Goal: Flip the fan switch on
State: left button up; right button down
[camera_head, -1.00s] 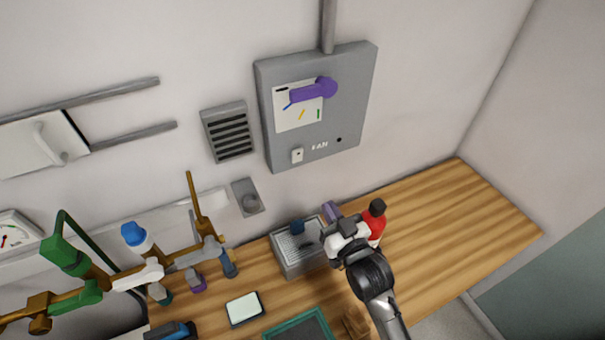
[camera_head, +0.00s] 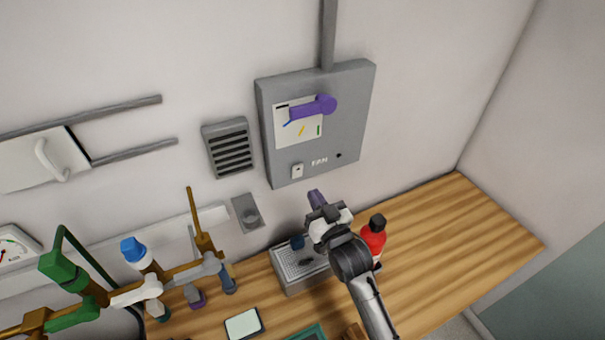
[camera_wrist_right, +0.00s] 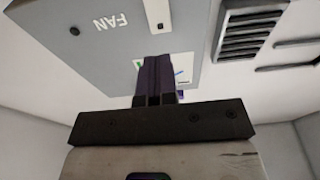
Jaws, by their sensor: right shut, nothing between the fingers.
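The grey fan box (camera_head: 347,125) hangs on the wall, labelled FAN. A purple lever (camera_head: 315,106) on its upper front lies roughly sideways over a white plate with coloured marks (camera_head: 290,132). A small white switch (camera_head: 297,171) sits at the lower left, beside the label. My right gripper (camera_head: 316,196) is shut and empty, below the box and apart from the lever. In the right wrist view, the shut fingers (camera_wrist_right: 155,62) point at the box (camera_wrist_right: 90,55), which appears upside down; they hide part of the white plate. My left gripper is not in view.
A red bottle (camera_head: 373,238) and a metal tray (camera_head: 292,279) stand on the wooden counter near my right arm. A vent (camera_head: 229,147) is left of the box. Brown and green jointed parts (camera_head: 80,285) fill the lower left. The counter's right side is clear.

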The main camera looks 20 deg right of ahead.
aim_at(299, 169)
jog(key=w, duration=0.4)
jog(key=w+r+p, duration=0.1)
jog(key=w, duration=0.2)
jog(key=shift+w+a, duration=0.1)
jog(key=shift+a, duration=0.2)
jog(key=g+p, duration=0.1)
jog(key=p, duration=0.2)
jog(key=r+g+p, duration=0.1)
jog(key=p, duration=0.3)
jog(key=shift+w, duration=0.25)
jog(key=shift+g+p, duration=0.4)
jog(key=shift+p, duration=0.15)
jog(key=shift+f, duration=0.2)
jog(key=shift+d, duration=0.1)
